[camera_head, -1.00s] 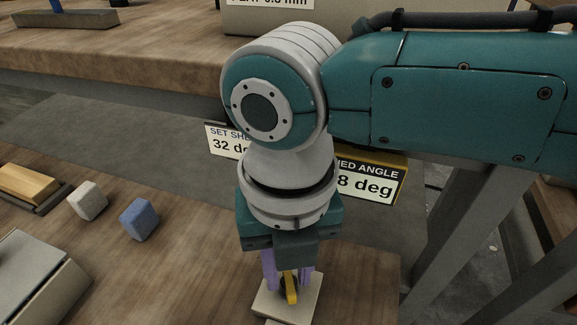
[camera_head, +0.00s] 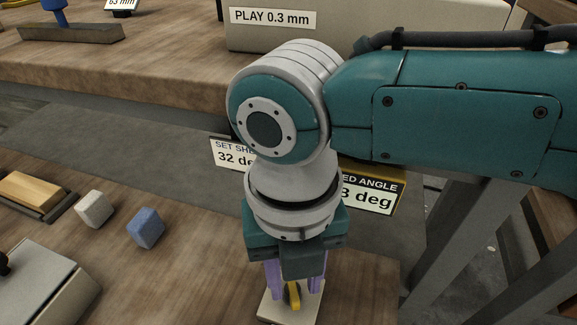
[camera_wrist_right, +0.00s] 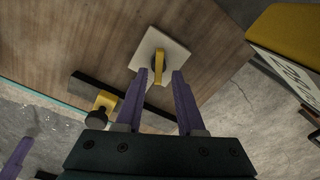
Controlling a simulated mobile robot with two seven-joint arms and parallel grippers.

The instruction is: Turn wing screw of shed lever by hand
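The yellow wing screw (camera_head: 293,295) sits on a dark hub on a square cream plate (camera_head: 309,305) at the wooden bench's front edge. My right gripper (camera_head: 294,288) points down over it with two purple fingers. In the right wrist view the fingers (camera_wrist_right: 161,74) are apart, one on each side of the yellow wing (camera_wrist_right: 158,67), with gaps visible. Whether either finger touches it I cannot tell. The shed angle sign (camera_head: 370,193) is partly hidden behind my wrist; its reading ends in "deg". A purple piece (camera_wrist_right: 14,158), perhaps my left gripper's finger, shows at the wrist view's left edge.
The set shed sign (camera_head: 228,154) reads 32 deg, partly covered. A white block (camera_head: 94,209), a blue block (camera_head: 146,228) and a wooden block (camera_head: 33,189) lie to the left. A yellow part with a black knob (camera_wrist_right: 104,104) shows in the wrist view.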

